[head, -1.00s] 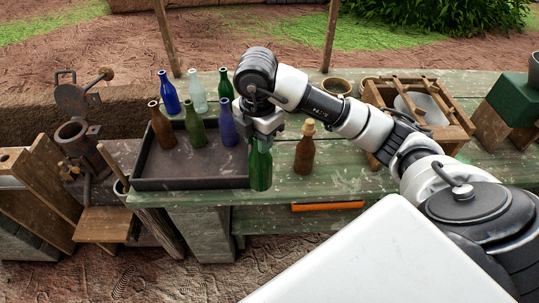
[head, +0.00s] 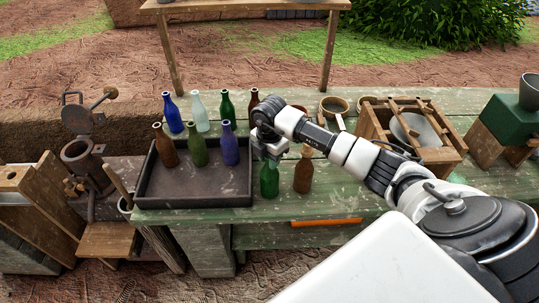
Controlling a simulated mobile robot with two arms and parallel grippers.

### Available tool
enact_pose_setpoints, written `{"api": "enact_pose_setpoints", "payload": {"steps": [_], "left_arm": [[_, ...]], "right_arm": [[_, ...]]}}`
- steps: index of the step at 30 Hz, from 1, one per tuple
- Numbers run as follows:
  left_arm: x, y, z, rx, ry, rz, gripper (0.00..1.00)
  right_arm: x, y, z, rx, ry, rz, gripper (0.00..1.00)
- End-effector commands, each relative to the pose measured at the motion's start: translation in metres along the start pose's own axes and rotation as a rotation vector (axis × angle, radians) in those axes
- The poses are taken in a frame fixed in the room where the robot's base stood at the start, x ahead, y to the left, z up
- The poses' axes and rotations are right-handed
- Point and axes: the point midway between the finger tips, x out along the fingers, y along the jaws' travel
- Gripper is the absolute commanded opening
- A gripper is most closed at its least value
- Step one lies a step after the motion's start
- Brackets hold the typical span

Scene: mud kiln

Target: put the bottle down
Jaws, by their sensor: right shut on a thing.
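A green glass bottle (head: 269,181) is upright at the right side of the dark tray, near the table's front edge. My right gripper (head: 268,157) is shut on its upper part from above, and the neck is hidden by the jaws. The bottle's base appears at the level of the green table top (head: 345,200); I cannot tell whether it touches. A brown bottle with a pale stopper (head: 303,174) stands just to its right, with a small gap. My left gripper is not in view.
The dark tray (head: 205,202) holds brown, olive and blue bottles at its back. Blue, clear, green and brown bottles stand behind it. A wooden frame with a bowl (head: 440,155) stands to the right. The table front right of the brown bottle is clear.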

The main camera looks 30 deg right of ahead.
Motion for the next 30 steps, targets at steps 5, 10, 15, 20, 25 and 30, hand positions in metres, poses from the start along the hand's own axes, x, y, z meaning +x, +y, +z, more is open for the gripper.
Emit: {"api": "enact_pose_setpoints", "payload": {"steps": [5,10,15,20,25,30], "left_arm": [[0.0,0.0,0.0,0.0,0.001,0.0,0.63],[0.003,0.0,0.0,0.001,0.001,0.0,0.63],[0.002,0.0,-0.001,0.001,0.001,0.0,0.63],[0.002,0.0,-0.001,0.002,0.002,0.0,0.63],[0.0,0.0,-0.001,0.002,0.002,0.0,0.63],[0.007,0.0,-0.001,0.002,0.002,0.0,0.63]], "right_arm": [[0.001,0.0,0.0,-0.001,0.0,0.002,0.03],[0.004,0.0,0.0,0.0,0.0,0.002,0.03],[0.004,0.0,0.0,0.0,0.0,0.001,0.51],[0.004,0.0,0.0,0.0,0.0,0.001,0.55],[0.001,0.0,0.0,0.0,0.0,0.001,0.55],[-0.016,0.001,0.001,-0.001,-0.001,0.005,0.55]]}}
